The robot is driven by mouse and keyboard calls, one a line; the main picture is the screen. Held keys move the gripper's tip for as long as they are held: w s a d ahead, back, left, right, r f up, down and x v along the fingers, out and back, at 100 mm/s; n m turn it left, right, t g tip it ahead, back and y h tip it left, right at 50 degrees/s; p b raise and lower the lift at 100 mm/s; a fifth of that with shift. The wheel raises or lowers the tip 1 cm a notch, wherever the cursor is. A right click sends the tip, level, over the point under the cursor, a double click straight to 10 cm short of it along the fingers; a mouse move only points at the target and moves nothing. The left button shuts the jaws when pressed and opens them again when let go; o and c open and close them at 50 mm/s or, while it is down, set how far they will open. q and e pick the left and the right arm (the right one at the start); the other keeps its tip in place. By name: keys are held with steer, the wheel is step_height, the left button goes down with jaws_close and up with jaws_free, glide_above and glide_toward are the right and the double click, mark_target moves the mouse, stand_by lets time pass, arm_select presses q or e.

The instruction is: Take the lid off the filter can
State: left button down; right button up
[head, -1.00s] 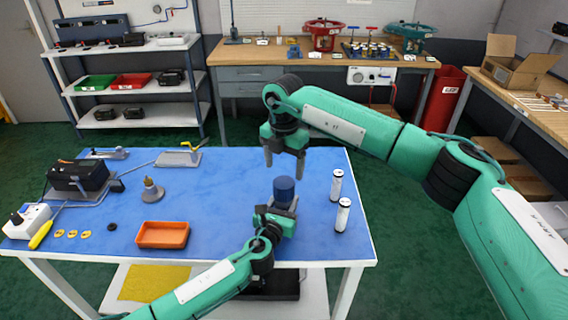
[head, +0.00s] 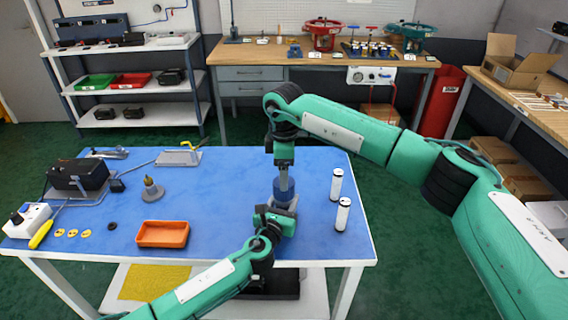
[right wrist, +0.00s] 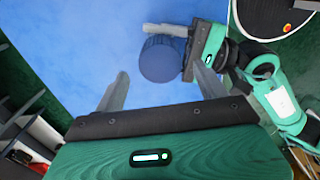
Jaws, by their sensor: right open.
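The filter can's dark blue lid (head: 292,190) is near the table's front right, partly hidden by my right fingers in the head view. In the right wrist view the lid (right wrist: 159,60) is a round blue cylinder ahead of my fingertips. The can body is mostly hidden. My right gripper (head: 283,184) points down over the lid. Its fingers (right wrist: 162,82) are spread and empty in the wrist view, with the lid beyond their gap. My left gripper (head: 278,208) is low at the can's near side, its fingers beside the can; whether they grip it is unclear.
Two white cylinders (head: 342,214) stand right of the can. An orange tray (head: 162,234) and a brass-topped grey fitting (head: 152,190) are to the left. A black device (head: 78,176) stands at the far left. The blue table is clear between tray and can.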

step_height(320, 180, down, 6)
stand_by(0.4)
